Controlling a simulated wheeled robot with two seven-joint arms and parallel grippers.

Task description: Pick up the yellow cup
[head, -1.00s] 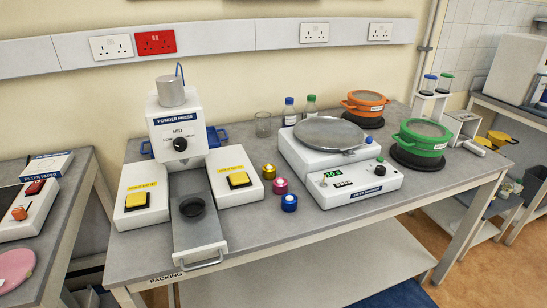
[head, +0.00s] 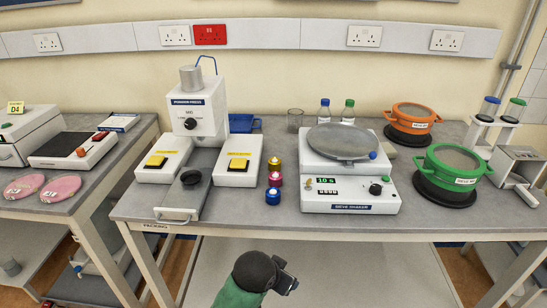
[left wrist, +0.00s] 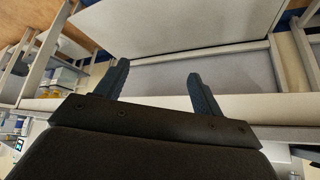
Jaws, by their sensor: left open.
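A small yellow cup (head: 275,163) stands on the grey bench top, left of the sieve shaker. It is the rearmost in a short row, with a pink cup (head: 275,179) and a blue cup (head: 273,196) in front of it. My left gripper (head: 287,281) is at the bottom of the head view, in front of the bench and well short of the cups. In the left wrist view its two dark fingers (left wrist: 156,85) are apart with nothing between them. My right gripper is not seen.
The powder press (head: 195,120) stands left of the cups, and the sieve shaker (head: 350,197) stands close on their right. Orange (head: 412,112) and green (head: 455,158) sieves are further right. The bench's front edge and lower shelf (head: 320,262) lie near my gripper.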

